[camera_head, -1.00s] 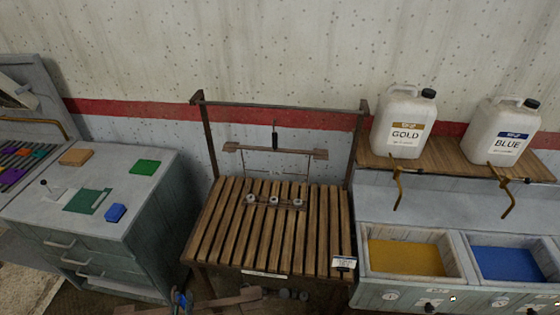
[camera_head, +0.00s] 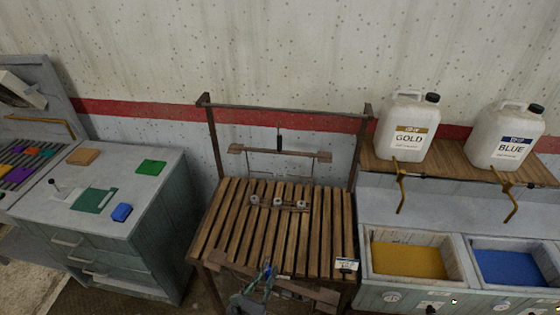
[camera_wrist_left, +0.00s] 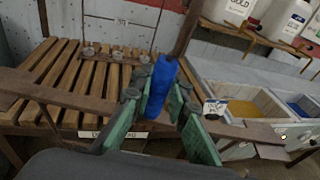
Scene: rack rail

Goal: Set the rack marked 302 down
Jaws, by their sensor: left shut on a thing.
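My left gripper (camera_head: 264,282) is at the front edge of the slatted wooden table (camera_head: 228,215). In the left wrist view its green fingers (camera_wrist_left: 160,115) are shut around a blue upright handle (camera_wrist_left: 162,88). A wooden crossbar, part of the held rack (camera_head: 312,291), extends to both sides below the gripper in the head view and crosses the wrist view (camera_wrist_left: 55,95). I cannot read a number on it, and its lower part is hidden. My right gripper is not in view.
Another rack (camera_head: 285,154) with a black handle and several small round pieces stands on the table's back half. A metal frame (camera_head: 290,110) rises behind it. Slats at the front right are bare. A small tag (camera_head: 346,265) sits at the front right corner. Dye troughs (camera_head: 408,259) stand to the right.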

